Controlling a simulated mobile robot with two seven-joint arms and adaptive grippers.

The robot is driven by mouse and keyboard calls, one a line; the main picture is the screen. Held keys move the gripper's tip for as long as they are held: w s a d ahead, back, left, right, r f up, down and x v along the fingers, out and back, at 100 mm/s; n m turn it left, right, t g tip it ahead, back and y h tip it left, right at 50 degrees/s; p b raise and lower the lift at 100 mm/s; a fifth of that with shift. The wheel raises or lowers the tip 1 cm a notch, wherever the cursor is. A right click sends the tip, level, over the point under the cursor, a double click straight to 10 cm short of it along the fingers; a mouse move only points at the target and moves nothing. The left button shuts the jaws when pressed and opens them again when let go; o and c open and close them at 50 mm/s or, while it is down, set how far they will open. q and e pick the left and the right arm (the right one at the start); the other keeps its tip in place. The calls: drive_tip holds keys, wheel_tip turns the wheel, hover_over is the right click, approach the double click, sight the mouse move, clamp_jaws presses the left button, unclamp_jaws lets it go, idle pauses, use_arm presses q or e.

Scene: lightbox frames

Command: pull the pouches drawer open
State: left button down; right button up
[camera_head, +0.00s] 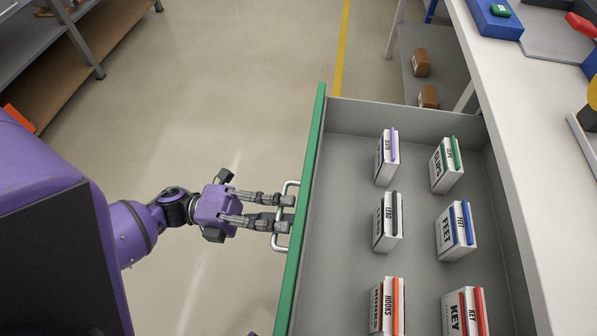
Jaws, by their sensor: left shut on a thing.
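A grey drawer (345,190) with a green front stands pulled out from under the white worktop, and its inside shows. It holds several small boxes in two columns, with labels such as CLIPS (446,166), FEET (456,232), LEAD (387,222), HOOKS (387,305) and KEY (464,312). No label reading pouches can be made out on the drawer. My left gripper (290,208) reaches in from the left and is shut on the metal bar handle (281,243) on the green front. My right gripper is not in view.
The white worktop (520,150) runs along the right, with a blue bin (494,19) at its far end. Brown boxes (421,62) sit on a low shelf beyond the drawer. A shelf rack (60,50) stands at upper left. The floor left of the drawer is clear.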

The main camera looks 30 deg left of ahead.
use_arm(q)
drive_tip(key=shift+s+a, duration=0.25)
drive_tip(key=shift+a, duration=0.35)
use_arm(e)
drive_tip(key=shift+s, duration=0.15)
use_arm(q)
drive_tip(key=c, duration=1.8)
unclamp_jaws()
drive_tip(key=shift+c, duration=0.2)
drive_tip(key=v, duration=1.2)
